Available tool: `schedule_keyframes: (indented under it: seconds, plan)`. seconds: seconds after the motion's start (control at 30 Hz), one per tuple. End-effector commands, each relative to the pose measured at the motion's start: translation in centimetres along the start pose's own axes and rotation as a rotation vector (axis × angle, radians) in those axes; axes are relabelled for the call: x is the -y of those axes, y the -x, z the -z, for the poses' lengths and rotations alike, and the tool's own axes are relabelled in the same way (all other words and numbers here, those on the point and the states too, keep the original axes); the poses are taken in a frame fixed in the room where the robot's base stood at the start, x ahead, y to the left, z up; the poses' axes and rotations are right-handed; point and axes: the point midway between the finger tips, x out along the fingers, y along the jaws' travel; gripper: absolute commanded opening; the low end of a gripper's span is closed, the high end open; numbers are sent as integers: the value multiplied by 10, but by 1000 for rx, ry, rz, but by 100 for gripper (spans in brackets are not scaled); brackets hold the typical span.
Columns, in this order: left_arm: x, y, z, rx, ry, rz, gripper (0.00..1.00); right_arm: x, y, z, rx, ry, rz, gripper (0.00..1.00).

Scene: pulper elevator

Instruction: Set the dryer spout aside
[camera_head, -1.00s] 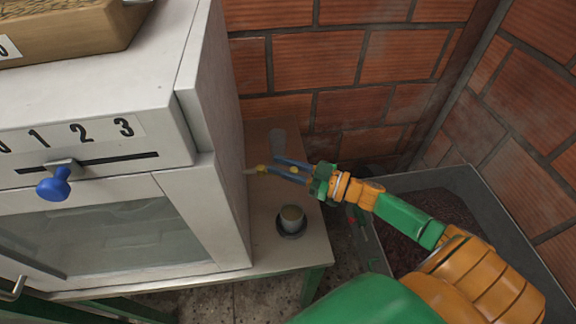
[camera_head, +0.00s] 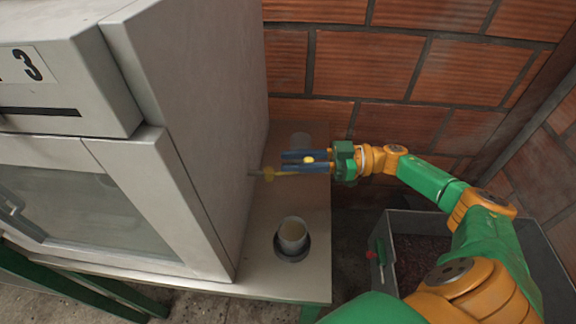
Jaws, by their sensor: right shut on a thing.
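The dryer spout appears to be the small yellow piece (camera_head: 268,174) with a thin tip, close beside the right wall of the white dryer cabinet (camera_head: 195,130). I cannot tell whether its tip touches the wall. My right gripper (camera_head: 285,162) comes in from the right, its blue fingers pointing at the cabinet. It is shut on the yellow spout, whose rear part runs between and below the fingers. The grip is above the narrow table ledge. My left gripper is out of view.
A brick wall (camera_head: 370,60) closes the back. A grey bin (camera_head: 400,222) with dark contents stands right.

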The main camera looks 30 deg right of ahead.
Motion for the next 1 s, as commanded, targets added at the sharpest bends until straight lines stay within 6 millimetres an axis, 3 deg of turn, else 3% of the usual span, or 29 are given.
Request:
schedule_keyframes:
  seconds: [0.57,0.6,0.67,1.0]
  plan:
    - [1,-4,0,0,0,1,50,0,4,-1,1,-1,15,0]
    - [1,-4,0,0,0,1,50,0,4,-1,1,-1,15,40]
    - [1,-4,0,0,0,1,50,0,4,-1,1,-1,15,56]
    - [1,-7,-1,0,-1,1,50,0,9,-2,2,-1,13,57]
